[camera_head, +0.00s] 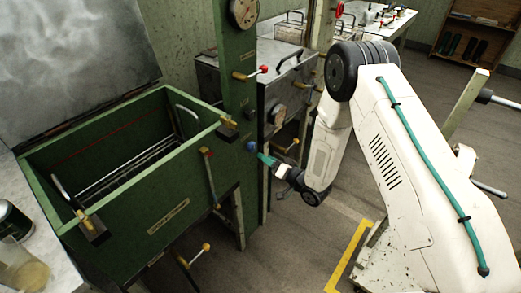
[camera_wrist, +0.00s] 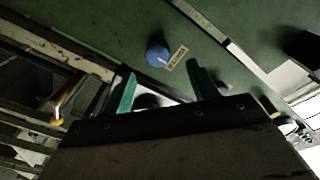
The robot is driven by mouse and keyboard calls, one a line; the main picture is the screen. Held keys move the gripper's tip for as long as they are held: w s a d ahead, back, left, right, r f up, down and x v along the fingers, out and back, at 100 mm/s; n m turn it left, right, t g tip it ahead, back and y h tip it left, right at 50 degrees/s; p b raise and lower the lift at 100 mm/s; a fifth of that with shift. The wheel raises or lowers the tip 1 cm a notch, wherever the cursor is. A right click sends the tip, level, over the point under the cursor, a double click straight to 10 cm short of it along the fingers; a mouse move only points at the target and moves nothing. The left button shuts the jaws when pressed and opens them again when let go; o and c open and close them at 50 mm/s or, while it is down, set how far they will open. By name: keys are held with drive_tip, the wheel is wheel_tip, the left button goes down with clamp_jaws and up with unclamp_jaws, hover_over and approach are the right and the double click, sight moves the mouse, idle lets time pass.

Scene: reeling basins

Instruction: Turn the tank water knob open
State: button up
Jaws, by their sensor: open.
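A round blue knob (camera_head: 252,146) sits on the green post at the right end of the green tank (camera_head: 160,212). In the wrist view the blue knob (camera_wrist: 157,54) has a small pale label beside it, too small to read. My gripper (camera_head: 266,159) is just right of and below the knob in the head view. In the wrist view my gripper (camera_wrist: 161,74) shows two green fingers spread apart, with nothing between them. The knob lies ahead of the gap between the fingertips and appears apart from them.
A red-tipped lever (camera_head: 262,70) and a round gauge (camera_head: 243,12) are higher on the post. A red-topped lever (camera_head: 207,155) is on the tank front. A metal cabinet (camera_head: 285,90) stands behind. Floor with yellow tape (camera_head: 348,258) is open below my arm.

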sight(254, 148)
drive_tip(key=x, duration=0.7)
drive_tip(key=shift+w, duration=0.3)
drive_tip(key=c, duration=1)
drive_tip(key=shift+d, duration=0.25)
drive_tip(key=shift+a, duration=0.1)
